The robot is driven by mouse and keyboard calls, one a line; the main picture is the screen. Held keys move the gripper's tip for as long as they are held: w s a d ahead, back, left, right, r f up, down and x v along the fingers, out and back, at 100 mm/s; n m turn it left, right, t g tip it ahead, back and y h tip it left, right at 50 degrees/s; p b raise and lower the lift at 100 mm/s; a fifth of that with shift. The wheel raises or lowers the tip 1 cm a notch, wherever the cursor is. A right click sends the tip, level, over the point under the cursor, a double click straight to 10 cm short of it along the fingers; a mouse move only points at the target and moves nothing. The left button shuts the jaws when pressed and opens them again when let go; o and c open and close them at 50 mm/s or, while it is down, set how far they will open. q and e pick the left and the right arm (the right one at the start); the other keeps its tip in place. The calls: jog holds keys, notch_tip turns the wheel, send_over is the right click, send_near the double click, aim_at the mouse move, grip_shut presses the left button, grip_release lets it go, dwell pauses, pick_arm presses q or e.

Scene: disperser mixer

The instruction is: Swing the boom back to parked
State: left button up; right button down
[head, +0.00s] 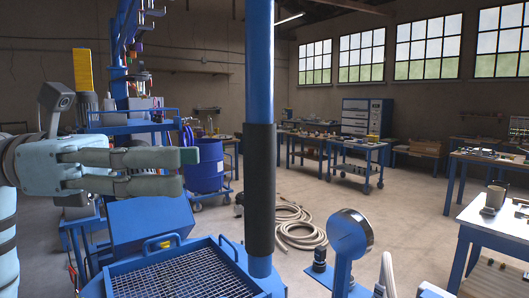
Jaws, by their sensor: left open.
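A thick blue vertical post (259,60) with a dark grey sleeve (260,190) stands close in front of me. It runs out of the top of the head view, and its foot shows beside a mesh-topped blue frame. I cannot tell whether this post is part of the boom; no other boom part is clear. My left gripper (187,170) comes in from the left with its fingers apart. It is empty. Its fingertips point right, toward the sleeve, with a visible gap between them in the picture. My right gripper is not in view.
The blue frame with metal mesh (233,240) has raised handles below my left gripper. A round gauge-like disc (350,234) stands right of the post. A coiled hose (295,232) lies on the floor.

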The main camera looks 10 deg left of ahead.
aim_at(260, 160)
pick_arm(q)
jog(key=p+x, duration=0.2)
jog(key=x, duration=0.8)
jog(key=shift+r, duration=0.1)
jog(key=shift+s+a, duration=0.1)
jog(key=shift+c, duration=0.9)
grip_shut()
